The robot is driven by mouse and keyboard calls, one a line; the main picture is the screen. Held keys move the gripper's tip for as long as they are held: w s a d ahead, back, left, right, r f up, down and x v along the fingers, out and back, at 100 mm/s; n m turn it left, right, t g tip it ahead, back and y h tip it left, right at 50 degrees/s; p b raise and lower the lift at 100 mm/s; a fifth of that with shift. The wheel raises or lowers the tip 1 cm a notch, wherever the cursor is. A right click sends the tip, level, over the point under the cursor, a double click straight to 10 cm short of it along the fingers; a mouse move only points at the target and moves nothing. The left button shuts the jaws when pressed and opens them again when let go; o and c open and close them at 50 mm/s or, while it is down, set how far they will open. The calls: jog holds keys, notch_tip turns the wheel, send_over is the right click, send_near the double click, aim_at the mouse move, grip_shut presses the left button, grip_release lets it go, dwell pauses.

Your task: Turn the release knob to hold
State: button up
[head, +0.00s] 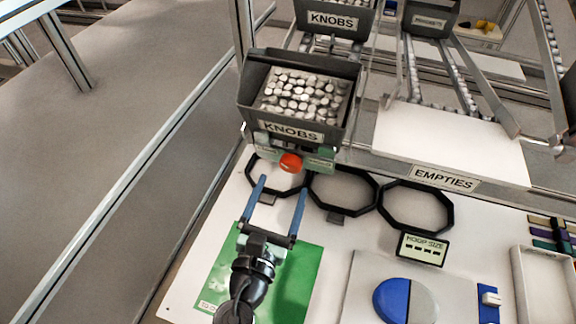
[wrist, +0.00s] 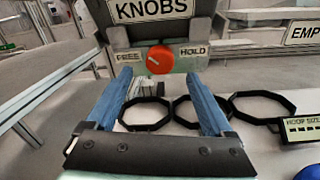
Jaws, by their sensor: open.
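The release knob (head: 291,163) is round and orange-red, on a green plate below the front KNOBS bin. In the wrist view the knob (wrist: 160,59) sits between a FREE label (wrist: 128,57) at left and a HOLD label (wrist: 193,52) at right. A small pale mark shows on its face, but I cannot tell clearly which label it points to. My gripper (head: 281,190) has two blue fingers spread wide and empty. In the wrist view the gripper (wrist: 159,76) points at the knob, its fingertips on either side and short of it, apart from it.
The grey KNOBS bin (head: 246,100) full of pale knobs hangs just above. Black octagonal hoops (head: 416,184) lie on the white table around and right of the knob. A green mat (head: 215,285) lies under my arm. An EMPTIES ledge (head: 450,150) is to the right.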

aim_at(289, 168)
jog(key=shift+x, duration=2.8)
jog(key=shift+c, duration=0.4)
jog(key=c, duration=1.3)
